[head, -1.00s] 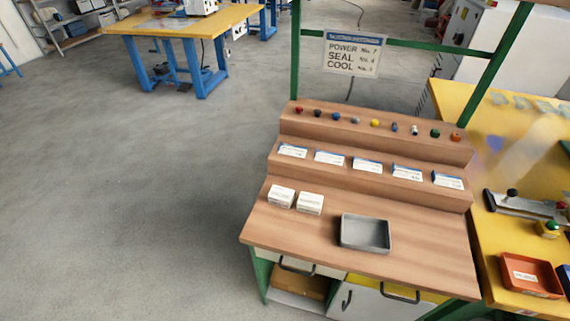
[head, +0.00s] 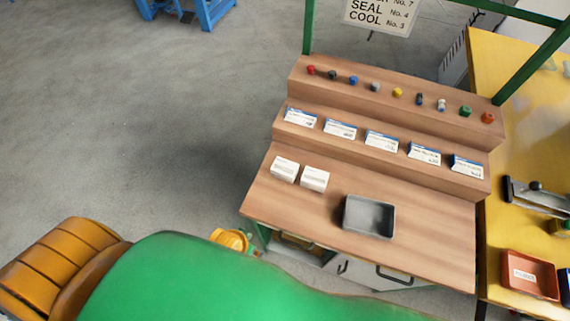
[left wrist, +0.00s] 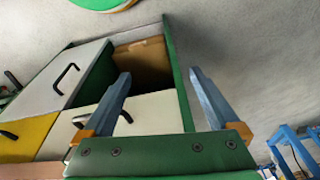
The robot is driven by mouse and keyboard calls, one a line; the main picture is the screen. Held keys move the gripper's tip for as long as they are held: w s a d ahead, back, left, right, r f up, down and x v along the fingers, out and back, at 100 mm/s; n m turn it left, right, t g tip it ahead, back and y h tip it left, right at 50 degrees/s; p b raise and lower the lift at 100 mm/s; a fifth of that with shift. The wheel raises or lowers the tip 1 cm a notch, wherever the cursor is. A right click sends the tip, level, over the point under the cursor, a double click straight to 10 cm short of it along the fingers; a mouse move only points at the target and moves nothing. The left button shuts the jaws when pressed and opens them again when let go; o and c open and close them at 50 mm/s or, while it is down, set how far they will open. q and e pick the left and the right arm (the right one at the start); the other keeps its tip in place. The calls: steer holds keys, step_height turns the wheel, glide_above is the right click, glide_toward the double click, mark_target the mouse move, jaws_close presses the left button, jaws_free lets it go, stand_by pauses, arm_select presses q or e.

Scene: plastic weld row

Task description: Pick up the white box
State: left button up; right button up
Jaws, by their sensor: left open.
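Two small white boxes with printed labels stand side by side at the left of the wooden bench top: a left white box (head: 285,169) and a right white box (head: 314,179). A small gap separates them, and nothing touches them from above. My left gripper (left wrist: 160,74) is open and empty in the left wrist view, its two blue-grey fingers apart in front of the bench's drawers and open compartment. The boxes do not show in that view. In the head view my green left arm covers the bottom, and its fingers cannot be made out. My right gripper is not in view.
A grey tray (head: 369,217) sits right of the boxes. Behind, a step holds several label cards (head: 340,129), and a higher step holds a row of small coloured knobs (head: 397,92). A yellow table (head: 505,235) with an orange bin (head: 530,274) adjoins at right.

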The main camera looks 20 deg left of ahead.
arm_select(q)
steer(key=w+r+t+p, duration=0.1)
steer(key=w+r+p, duration=0.15)
steer(key=r, duration=1.15)
steer(key=n+t, duration=0.1)
steer(key=t, duration=0.5)
glide_toward(285, 167)
steer(key=shift+h, duration=0.4)
steer(key=x, duration=0.4)
steer(key=shift+w+a+f, duration=0.25)
steer(key=shift+w+a, duration=0.1)
steer(key=b+x, duration=0.1)
steer(key=x, duration=0.4)
steer(key=shift+s+f, duration=0.15)
steer(key=shift+f, duration=0.05)
steer(key=shift+w+d+f, duration=0.1)
steer(key=shift+w+f, duration=0.1)
steer(key=shift+w, duration=0.1)
steer(key=shift+r, duration=0.1)
steer(key=c, duration=1)
